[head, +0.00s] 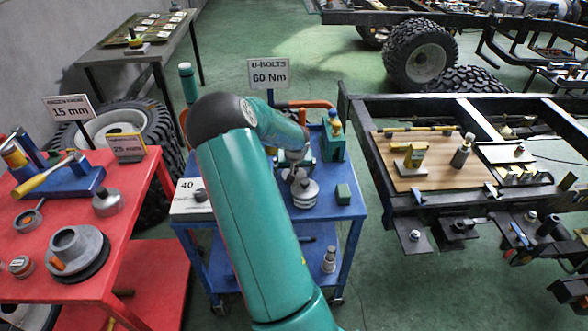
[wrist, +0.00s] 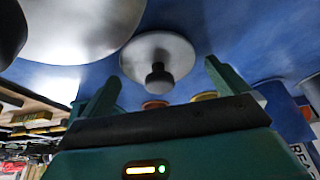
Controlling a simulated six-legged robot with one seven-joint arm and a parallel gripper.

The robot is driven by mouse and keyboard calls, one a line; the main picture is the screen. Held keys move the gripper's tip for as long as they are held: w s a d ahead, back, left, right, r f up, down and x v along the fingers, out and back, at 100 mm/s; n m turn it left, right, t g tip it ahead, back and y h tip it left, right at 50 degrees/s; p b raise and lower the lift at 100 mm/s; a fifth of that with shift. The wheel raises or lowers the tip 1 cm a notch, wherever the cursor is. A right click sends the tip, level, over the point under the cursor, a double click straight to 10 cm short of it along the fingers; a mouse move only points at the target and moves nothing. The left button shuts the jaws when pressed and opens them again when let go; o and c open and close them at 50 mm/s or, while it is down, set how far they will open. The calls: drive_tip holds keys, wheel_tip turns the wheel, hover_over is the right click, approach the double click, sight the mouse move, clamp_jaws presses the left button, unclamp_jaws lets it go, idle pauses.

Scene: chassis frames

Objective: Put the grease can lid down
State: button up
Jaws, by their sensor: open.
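In the wrist view a round silver lid (wrist: 160,52) with a dark knob (wrist: 158,77) is against the blue cart top. My gripper (wrist: 163,74) has its two teal fingers spread apart, and the knob appears in the gap between them, with no finger visibly touching it. A larger silver round body (wrist: 75,25) is at the upper left, cut off by the frame. In the head view my gripper (head: 295,164) is low over the blue cart (head: 332,211), partly hidden by my arm. A silver can-like part (head: 305,196) stands just below it.
A red table (head: 125,215) with parts is at left. A black chassis frame (head: 380,180) is at right.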

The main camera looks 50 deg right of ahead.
drive_tip(key=shift+r, duration=0.1)
drive_tip(key=shift+a+r, duration=0.1)
drive_tip(key=shift+r, duration=0.25)
drive_tip(key=v, duration=1.1)
drive_tip(key=w+a+r+n+t+y, duration=0.15)
drive_tip(key=a+r, duration=0.35)
drive_tip(key=a, duration=0.8)
drive_tip(key=w+a+r+n+t+y, duration=0.1)
drive_tip(key=a+r+n+y, duration=0.15)
drive_tip(key=a+r, duration=0.65)
drive_tip(key=s+a+r+n, duration=0.2)
drive_tip(key=s+a, duration=0.5)
drive_tip(key=a, duration=0.4)
drive_tip(key=s+a+r+n, duration=0.2)
drive_tip(key=s+a, duration=0.5)
drive_tip(key=a, duration=0.5)
drive_tip(key=shift+a+n+h, duration=0.2)
drive_tip(key=shift+n+h, duration=0.1)
drive_tip(key=shift+n, duration=0.6)
